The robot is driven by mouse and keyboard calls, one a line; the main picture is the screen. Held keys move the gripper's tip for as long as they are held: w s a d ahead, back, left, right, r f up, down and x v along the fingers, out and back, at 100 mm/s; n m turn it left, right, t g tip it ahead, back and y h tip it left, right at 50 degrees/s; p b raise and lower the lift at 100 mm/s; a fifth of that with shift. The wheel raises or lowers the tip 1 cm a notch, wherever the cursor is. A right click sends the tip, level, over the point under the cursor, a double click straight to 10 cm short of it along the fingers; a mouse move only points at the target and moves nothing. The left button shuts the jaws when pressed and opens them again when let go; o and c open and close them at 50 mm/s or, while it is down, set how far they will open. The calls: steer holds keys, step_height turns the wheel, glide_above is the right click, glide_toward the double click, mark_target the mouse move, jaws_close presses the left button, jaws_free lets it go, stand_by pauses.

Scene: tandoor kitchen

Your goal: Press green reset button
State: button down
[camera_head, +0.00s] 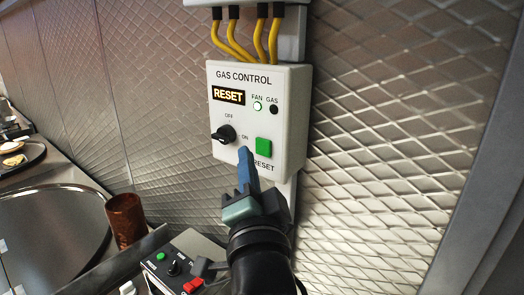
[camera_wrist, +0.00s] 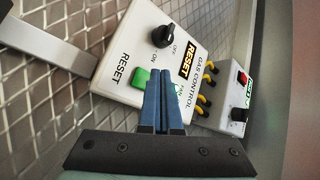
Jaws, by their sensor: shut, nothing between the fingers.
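The white gas control box (camera_head: 230,115) hangs on the wall, with a lit RESET sign (camera_head: 228,96), a black knob (camera_head: 223,134) and a lit FAN lamp (camera_head: 257,106). The green reset button (camera_head: 263,147) is at its lower right; in the wrist view it shows (camera_wrist: 141,78) just left of my fingertips. My gripper (camera_head: 244,152) is shut and empty, its blue fingers pointing at the box. In the head view the fingertips appear left of the button and cover part of the box's lower face. Whether they touch the box, I cannot tell.
Yellow cables (camera_head: 262,35) run up from the box. A second control box (camera_head: 172,264) with a green button and a red switch sits below left, near a copper-brown cup (camera_head: 126,219) and a large round metal lid (camera_head: 50,235). The patterned metal wall right of the gas box is clear.

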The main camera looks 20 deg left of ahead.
steer(key=shift+w+d, duration=0.25)
steer(key=shift+w, duration=0.3)
stand_by(1.7)
steer(key=shift+w+d, duration=0.1)
steer(key=shift+w, duration=0.3)
steer(key=shift+w+d+r, duration=0.1)
steer(key=shift+w+d, duration=0.05)
steer(key=shift+w, duration=0.25)
stand_by(0.6)
steer(key=shift+s, duration=0.1)
steer(key=shift+s+a, duration=0.25)
steer(key=shift+s, duration=0.45)
steer(key=s, duration=0.1)
steer(key=s+a+p, duration=0.1)
steer(key=s, duration=0.2)
steer(key=shift+s+a, duration=0.35)
